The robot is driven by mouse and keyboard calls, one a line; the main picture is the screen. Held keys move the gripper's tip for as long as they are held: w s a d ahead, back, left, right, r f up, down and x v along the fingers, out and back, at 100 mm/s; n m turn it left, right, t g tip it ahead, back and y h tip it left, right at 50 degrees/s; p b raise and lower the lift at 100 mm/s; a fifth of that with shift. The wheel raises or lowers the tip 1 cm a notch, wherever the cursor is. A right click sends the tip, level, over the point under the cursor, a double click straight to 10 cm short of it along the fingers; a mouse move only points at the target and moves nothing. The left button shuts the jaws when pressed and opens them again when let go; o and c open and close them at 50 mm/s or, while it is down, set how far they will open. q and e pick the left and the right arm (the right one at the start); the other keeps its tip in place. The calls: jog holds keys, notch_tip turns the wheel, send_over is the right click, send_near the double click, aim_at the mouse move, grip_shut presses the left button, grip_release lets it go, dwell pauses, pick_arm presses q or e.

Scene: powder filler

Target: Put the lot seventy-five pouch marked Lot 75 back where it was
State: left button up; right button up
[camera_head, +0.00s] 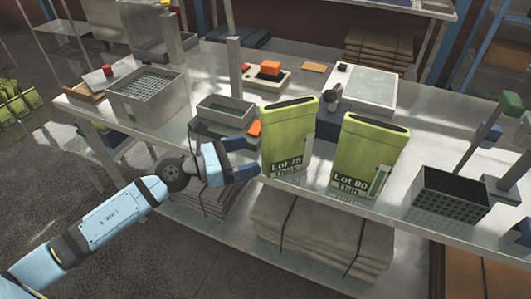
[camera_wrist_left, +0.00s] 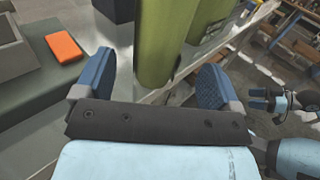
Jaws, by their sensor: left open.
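The green Lot 75 pouch (camera_head: 287,140) stands upright near the front edge of the metal bench (camera_head: 225,186), its label reading Lot 75 Thick. My left gripper (camera_head: 246,158) is open just left of it at its lower part. In the left wrist view the pouch (camera_wrist_left: 160,40) shows between the two open blue fingers, with no clear grip on it. The similar Lot 80 pouch (camera_head: 368,155), labelled Thin, stands to its right; part of it (camera_wrist_left: 205,20) shows in the wrist view. My right gripper (camera_wrist_left: 275,98) is small at the wrist view's right edge; its opening is unclear.
A grey bin (camera_head: 226,110) and an orange block (camera_head: 254,128) are left of the pouch. A perforated metal box (camera_head: 148,93) stands farther left. A scale (camera_head: 372,86) is behind the pouches.

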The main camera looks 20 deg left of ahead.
pick_arm(q)
jog(key=s+a+f+n+t+y, duration=0.15)
jog(key=s+f+n+y, duration=0.45)
jog(key=n, duration=0.9)
jog(key=s+f+n+t+y, duration=0.3)
jog(key=f+n, duration=0.5)
jog(key=n, duration=0.7)
jog(key=s+d+f+n+g, duration=0.6)
jog(key=s+f+n, duration=0.3)
jog(key=n, duration=0.3)
jog(key=shift+d+f+n+y+b, duration=0.3)
jog(key=shift+f+n+y+b, duration=0.15)
jog(key=shift+f, duration=0.45)
